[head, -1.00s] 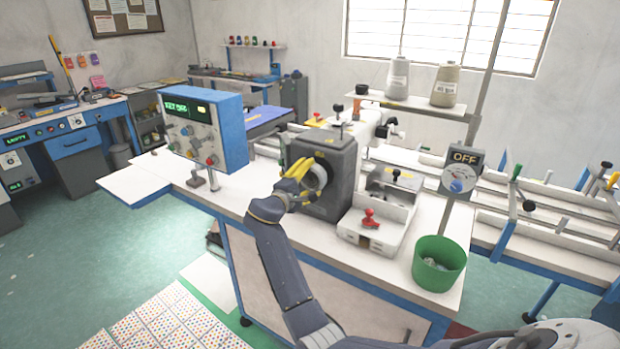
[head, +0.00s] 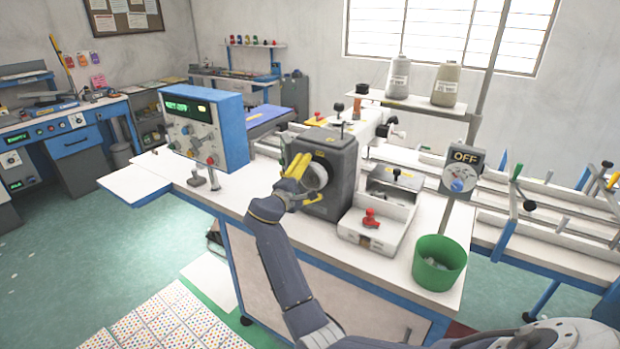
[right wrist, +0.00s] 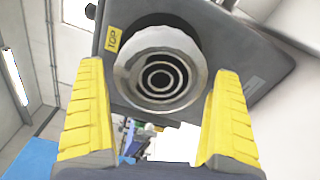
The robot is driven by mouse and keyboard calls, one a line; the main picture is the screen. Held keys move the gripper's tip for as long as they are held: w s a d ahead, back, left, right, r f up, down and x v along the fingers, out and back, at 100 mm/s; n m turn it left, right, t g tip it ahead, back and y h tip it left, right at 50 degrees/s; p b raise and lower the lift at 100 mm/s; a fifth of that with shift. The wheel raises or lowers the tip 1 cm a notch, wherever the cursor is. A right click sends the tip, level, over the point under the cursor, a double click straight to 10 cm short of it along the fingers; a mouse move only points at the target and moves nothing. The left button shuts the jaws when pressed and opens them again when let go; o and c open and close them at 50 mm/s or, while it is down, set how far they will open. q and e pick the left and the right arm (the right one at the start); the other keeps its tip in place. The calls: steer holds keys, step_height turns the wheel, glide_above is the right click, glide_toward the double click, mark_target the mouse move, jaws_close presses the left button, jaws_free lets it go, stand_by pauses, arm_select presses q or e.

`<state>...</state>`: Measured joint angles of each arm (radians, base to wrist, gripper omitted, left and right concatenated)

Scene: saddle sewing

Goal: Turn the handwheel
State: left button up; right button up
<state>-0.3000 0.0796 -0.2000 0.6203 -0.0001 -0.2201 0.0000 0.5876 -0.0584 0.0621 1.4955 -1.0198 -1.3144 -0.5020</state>
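The handwheel (head: 318,177) is a pale metal disc on the near face of the dark grey sewing machine head (head: 335,165). In the right wrist view the handwheel (right wrist: 160,78) faces me, with dark concentric rings at its centre. My right gripper (head: 293,172) is at the wheel. In the right wrist view its two yellow fingers (right wrist: 158,70) stand wide apart, one to each side of the wheel, with narrow gaps visible. I cannot tell how far the fingertips reach past the rim. A yellow TOP label (right wrist: 113,39) is beside the wheel. My left gripper is not in view.
A blue console (head: 205,130) with a green display stands left on the white bench. A white tray with a red-knobbed part (head: 371,218), a green bin (head: 438,262) and an OFF switch box (head: 462,172) are to the right. The bench front left is mostly clear.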

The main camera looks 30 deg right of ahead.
mark_target(307, 179)
steer(key=shift+v, duration=3.75)
